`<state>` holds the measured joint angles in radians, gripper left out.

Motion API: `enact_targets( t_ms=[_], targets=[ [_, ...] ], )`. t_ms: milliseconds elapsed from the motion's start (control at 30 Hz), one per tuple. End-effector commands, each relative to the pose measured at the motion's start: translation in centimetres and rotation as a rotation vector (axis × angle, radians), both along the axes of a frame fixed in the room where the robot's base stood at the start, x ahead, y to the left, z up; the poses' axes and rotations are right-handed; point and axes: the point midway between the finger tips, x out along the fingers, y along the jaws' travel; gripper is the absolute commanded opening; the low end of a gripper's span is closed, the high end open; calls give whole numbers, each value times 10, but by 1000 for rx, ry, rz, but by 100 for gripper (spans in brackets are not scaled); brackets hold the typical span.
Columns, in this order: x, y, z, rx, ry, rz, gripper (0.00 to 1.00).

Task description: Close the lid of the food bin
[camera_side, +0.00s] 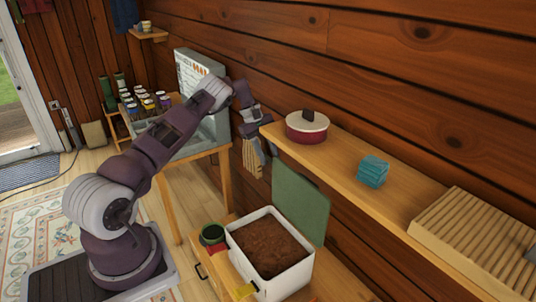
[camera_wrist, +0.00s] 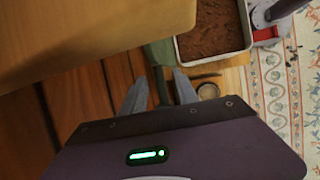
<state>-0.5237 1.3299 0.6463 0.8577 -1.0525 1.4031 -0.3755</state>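The food bin (camera_side: 302,279) is a white square box filled with brown crumbly matter. It stands on a low wooden cabinet, and its rim also shows in the wrist view (camera_wrist: 249,25). Its green lid (camera_side: 302,203) stands open, upright at the bin's wall side. A green strip of the lid shows beyond my fingers in the wrist view (camera_wrist: 159,53). My gripper (camera_side: 266,157) points down near the wall, left of the lid in the side view. In the wrist view its two fingers (camera_wrist: 161,77) are apart with nothing held. Contact with the lid is not visible.
A wall shelf (camera_side: 338,153) runs close beside my gripper, carrying a red pot (camera_side: 307,127), a teal block (camera_side: 373,171) and a slatted board (camera_side: 480,240). A dark green cup (camera_side: 213,236) stands left of the bin. The space above the bin is clear.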

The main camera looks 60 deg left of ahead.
Motion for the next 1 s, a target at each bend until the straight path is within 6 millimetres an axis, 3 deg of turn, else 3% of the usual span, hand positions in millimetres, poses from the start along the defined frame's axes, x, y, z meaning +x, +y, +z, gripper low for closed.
enact_targets(
  t_ms=[167, 367, 1000],
  targets=[
    [0, 0, 0, 0, 0, 0, 36],
    [0, 0, 0, 0, 0, 0, 1],
    [0, 0, 0, 0, -1, 0, 0]
  ],
)
